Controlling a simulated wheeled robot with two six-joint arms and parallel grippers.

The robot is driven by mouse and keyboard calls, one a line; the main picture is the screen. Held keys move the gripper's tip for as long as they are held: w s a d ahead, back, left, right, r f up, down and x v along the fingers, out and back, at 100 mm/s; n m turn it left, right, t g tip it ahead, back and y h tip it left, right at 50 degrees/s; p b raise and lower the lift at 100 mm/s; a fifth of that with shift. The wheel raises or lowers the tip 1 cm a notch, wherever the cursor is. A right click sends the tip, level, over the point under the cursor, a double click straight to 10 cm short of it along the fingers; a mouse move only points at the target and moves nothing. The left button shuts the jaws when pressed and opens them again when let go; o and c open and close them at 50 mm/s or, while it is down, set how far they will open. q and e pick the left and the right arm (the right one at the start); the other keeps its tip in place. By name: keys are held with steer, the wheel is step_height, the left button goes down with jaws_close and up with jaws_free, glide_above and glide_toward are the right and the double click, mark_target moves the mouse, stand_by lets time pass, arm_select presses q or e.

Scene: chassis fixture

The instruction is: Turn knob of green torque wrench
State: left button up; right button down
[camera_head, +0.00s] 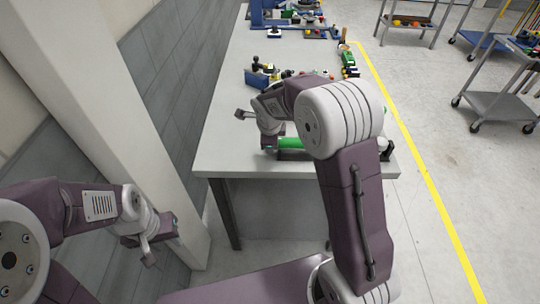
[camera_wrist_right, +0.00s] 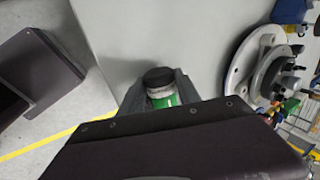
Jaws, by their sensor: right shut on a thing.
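The green torque wrench (camera_head: 290,143) lies across the near end of the grey table. My right forearm hides its middle and right part in the head view. In the right wrist view its dark round knob (camera_wrist_right: 158,78) and a pale band and green part below it show between the fingers. My right gripper (camera_wrist_right: 162,92) is shut on the wrench at this knob end. My left gripper (camera_head: 147,252) hangs low, left of the table and away from the wrench; its finger gap is too small to judge.
The table (camera_head: 225,150) is bare along its left side. Small parts and a blue fixture (camera_head: 258,77) stand behind my right arm. A round metal flange (camera_wrist_right: 268,62) shows in the wrist view. A pillar and wall stand left; carts (camera_head: 500,105) stand right beyond a yellow floor line.

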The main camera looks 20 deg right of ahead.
steer(key=t+h+b, duration=0.1)
steer(key=t+b, duration=0.2)
steer(key=b, duration=1.1)
steer(key=f+t+h+b, duration=0.1)
steer(key=t+b, duration=0.2)
steer(key=b, duration=1.1)
steer(key=t+b, duration=0.3)
steer(key=b, duration=1.1)
steer(key=shift+s+a+f+t+h, duration=0.15)
steer(key=shift+s+f+t+h, duration=0.15)
steer(key=shift+s+h, duration=0.1)
steer(key=shift+r+b, duration=0.25)
steer(key=shift+b, duration=0.35)
steer(key=shift+r, duration=0.1)
steer(key=c, duration=0.9)
jaws_free()
steer(key=shift+o, duration=0.2)
steer(key=v, duration=0.9)
steer(key=shift+p, duration=0.45)
